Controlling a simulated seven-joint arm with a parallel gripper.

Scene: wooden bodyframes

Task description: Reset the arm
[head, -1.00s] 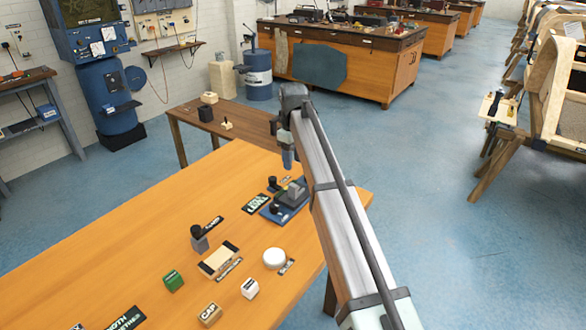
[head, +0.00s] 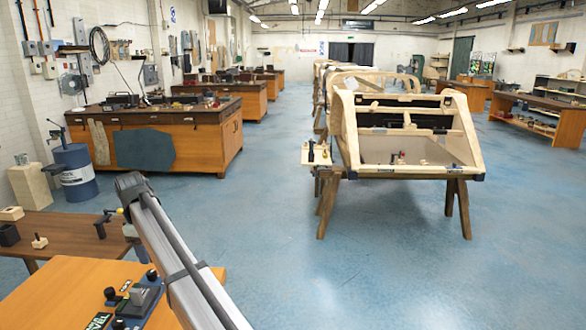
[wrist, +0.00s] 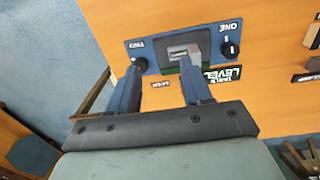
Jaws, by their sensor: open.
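My gripper (wrist: 160,95) is open and empty in the wrist view, its two dark blue fingers apart above the orange wooden table (wrist: 270,60). Between and beyond the fingertips lies a blue panel with a grey block (wrist: 187,48) and two black knobs. The same blue panel (head: 118,322) shows at the bottom left, just left of my arm.
A low brown table (head: 60,232) with small blocks stands beyond the orange table (head: 70,280). A wooden bodyframe (head: 400,130) rests on trestles at the right. Workbenches (head: 150,140) stand further back. Blue floor (head: 270,230) between them is clear.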

